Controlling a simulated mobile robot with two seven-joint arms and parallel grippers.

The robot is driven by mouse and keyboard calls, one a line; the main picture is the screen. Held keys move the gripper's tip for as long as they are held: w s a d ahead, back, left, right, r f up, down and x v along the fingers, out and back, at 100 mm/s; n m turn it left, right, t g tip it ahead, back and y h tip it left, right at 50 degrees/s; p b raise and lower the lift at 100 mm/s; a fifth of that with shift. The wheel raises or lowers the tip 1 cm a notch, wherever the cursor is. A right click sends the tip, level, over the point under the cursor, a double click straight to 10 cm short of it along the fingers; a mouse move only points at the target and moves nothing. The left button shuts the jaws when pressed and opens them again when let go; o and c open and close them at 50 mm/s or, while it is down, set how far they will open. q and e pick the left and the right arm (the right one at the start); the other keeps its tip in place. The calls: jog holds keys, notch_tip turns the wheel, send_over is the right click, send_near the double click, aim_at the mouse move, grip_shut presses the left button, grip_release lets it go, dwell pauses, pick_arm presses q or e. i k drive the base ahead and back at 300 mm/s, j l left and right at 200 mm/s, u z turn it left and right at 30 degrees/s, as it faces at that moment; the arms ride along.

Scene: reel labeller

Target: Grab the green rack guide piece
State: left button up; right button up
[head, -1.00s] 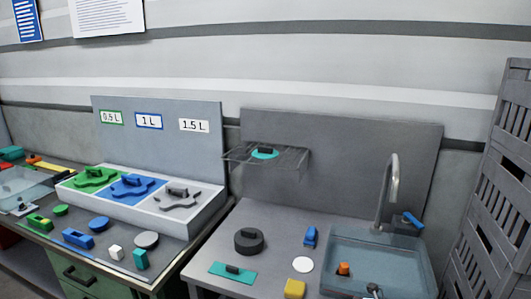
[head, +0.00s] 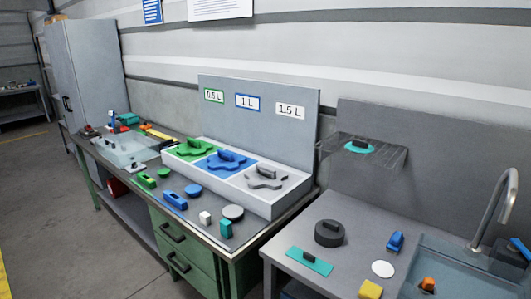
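A green plate with a scalloped outline and a raised handle (head: 190,149) sits in the left section of a white rack (head: 262,204), below the 0.5 L label (head: 214,96). A blue plate (head: 222,163) sits beside it in the middle, below the 1 L label, and a grey one (head: 266,179) sits on the right, below 1.5 L. On the bench in front lie a green block (head: 147,181) and a green disc (head: 163,172). Neither of my grippers is in view.
A blue block (head: 175,201), white cube (head: 205,217) and teal block (head: 226,229) lie at the bench front. A clear bin (head: 128,151) stands left of the rack. A sink counter (head: 345,275) is at right, a grey cabinet (head: 93,75) at back left. Floor is free at left.

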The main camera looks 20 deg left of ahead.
aim_at(150, 181)
jog(key=u, duration=1.4)
jog(key=i+j, duration=0.2)
jog(key=i, duration=0.35)
jog(key=i+j+u, duration=0.1)
jog(key=i, duration=0.4)
jog(key=i+j, duration=0.2)
jog(key=i, duration=0.35)
jog(key=i+j, duration=0.15)
jog(key=i, duration=0.4)
jog(key=u, duration=0.05)
